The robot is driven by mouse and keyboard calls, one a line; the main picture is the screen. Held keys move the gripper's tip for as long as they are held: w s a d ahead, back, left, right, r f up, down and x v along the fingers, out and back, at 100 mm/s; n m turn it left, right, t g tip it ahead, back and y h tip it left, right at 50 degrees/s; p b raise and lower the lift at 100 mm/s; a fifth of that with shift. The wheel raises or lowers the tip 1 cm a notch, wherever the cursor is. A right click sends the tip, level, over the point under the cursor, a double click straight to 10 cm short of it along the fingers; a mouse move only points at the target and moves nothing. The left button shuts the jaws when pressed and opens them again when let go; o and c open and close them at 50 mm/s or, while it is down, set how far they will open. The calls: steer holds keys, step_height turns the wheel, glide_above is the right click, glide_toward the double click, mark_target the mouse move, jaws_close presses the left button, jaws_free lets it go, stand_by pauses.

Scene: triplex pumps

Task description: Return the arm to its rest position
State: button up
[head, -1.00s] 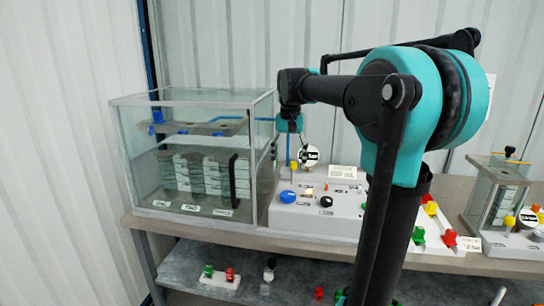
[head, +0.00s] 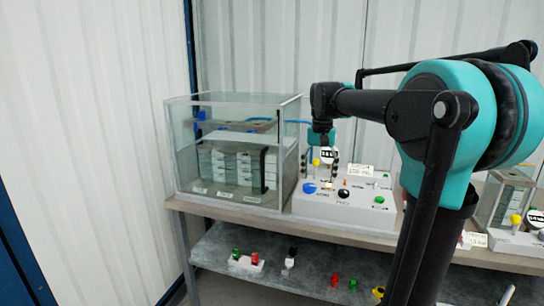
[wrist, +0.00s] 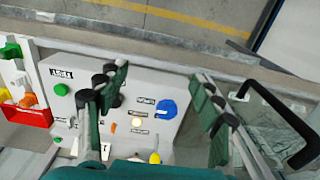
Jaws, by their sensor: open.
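My gripper (head: 321,166) hangs from my teal and black arm (head: 440,110), pointing down over the white control panel (head: 320,207). In the wrist view my gripper (wrist: 163,100) has its two green-backed fingers wide apart with nothing between them. The fingers look apart from the panel's controls, though the exact height cannot be told. The arm is bent forward, not folded.
A glass tank (head: 190,165) stands left of the panel on the bench. A second small tank (head: 507,198) is at the right, partly behind my arm. A lower shelf (head: 215,250) holds red and green valve parts (head: 246,260). The left floor side is open to the wall.

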steer(key=s+d+f+n+t, duration=0.1)
steer(key=s+d+f+t, duration=0.1)
steer(key=s+f, duration=0.8)
steer(key=s+d+f+n+t, duration=0.2)
steer(key=s+f, duration=0.9)
steer(key=f, duration=0.6)
steer(key=shift+n, duration=0.3)
